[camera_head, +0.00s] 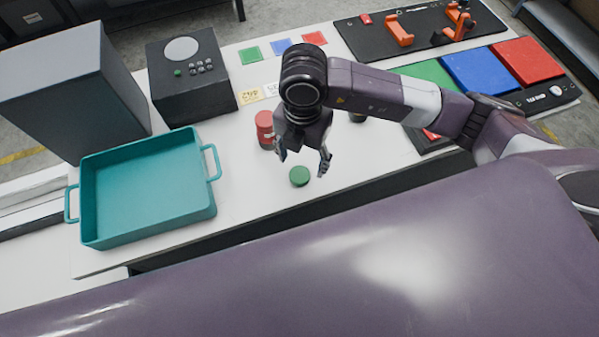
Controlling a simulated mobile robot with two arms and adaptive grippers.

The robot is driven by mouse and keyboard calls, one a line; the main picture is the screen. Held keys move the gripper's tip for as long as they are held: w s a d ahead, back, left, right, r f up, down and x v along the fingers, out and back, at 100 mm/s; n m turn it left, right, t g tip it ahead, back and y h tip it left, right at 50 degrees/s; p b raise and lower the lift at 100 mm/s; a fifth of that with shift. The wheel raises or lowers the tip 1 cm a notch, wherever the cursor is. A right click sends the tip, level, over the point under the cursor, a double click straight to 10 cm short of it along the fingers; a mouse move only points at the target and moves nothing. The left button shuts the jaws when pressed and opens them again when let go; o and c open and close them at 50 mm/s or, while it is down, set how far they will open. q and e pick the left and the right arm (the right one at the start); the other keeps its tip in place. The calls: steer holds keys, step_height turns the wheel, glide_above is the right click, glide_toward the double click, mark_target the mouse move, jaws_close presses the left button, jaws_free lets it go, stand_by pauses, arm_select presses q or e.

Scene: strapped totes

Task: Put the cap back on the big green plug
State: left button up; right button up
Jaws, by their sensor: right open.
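A small round green piece (299,176) lies on the white table near its front edge. I cannot tell whether it is the cap or the top of the big green plug. My right gripper (303,161) points down just behind and above it, with its two fingers spread and nothing between them. The green piece appears apart from the fingers. No other green plug can be made out; the gripper and arm hide part of the table behind. My left gripper is not in view.
A red cylinder (265,130) stands just left of my right gripper, and a dark round item (357,117) is to its right. A teal tray (150,236) stands at the left. A black box (190,90) and coloured panels (480,70) are farther back.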

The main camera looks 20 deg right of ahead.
mark_target(300, 174)
steer(key=shift+f, duration=0.7)
steer(key=shift+w+a+f+p, duration=0.1)
steer(key=shift+f+p, duration=0.3)
steer(key=shift+p, duration=0.1)
steer(key=f, duration=0.1)
steer(key=f+p, duration=0.1)
steer(key=f, duration=0.1)
steer(key=shift+w+a+f, duration=0.1)
steer(key=shift+w+f, duration=0.15)
steer(key=shift+f, duration=0.45)
steer(key=c, duration=0.9)
